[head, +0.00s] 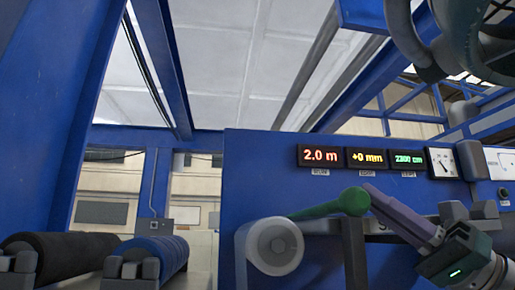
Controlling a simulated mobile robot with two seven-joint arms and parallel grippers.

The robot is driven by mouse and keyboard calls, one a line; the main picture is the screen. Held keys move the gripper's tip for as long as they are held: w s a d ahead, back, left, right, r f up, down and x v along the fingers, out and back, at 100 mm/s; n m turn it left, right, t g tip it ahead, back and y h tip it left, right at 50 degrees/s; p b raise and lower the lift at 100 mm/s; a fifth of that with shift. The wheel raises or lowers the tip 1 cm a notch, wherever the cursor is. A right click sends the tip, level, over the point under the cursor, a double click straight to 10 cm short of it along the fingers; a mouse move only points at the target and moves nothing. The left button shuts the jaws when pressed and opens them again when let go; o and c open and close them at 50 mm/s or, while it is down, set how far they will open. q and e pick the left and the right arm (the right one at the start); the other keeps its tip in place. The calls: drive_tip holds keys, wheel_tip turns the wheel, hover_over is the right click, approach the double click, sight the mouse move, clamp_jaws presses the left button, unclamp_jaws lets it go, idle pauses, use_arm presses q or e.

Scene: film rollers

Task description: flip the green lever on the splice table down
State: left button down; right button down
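The green lever (325,208) is on the blue machine at the lower right of the head view. It has a round green knob at its right end, and its arm slopes slightly down to the left. My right gripper (372,192) comes in from the lower right. Its purple-grey fingers point up and left, with their tips right beside the knob. I cannot tell whether they touch it. The fingers overlap from this angle, so their opening does not show. My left gripper is not in view.
A pale roll with a grey hub (277,247) sits just below the lever. A blue panel (260,165) carries lit displays (366,158) and a gauge (442,163). Black (60,255) and blue (155,255) rollers lie at lower left. Blue posts rise around the machine.

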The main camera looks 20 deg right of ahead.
drive_tip(key=shift+a+f, duration=0.15)
drive_tip(key=shift+f, duration=0.4)
drive_tip(key=b+v, duration=0.2)
drive_tip(key=v, duration=0.7)
drive_tip(key=shift+s+d+r+b, duration=0.2)
drive_tip(key=shift+d+b, duration=0.15)
drive_tip(key=shift+d, duration=0.1)
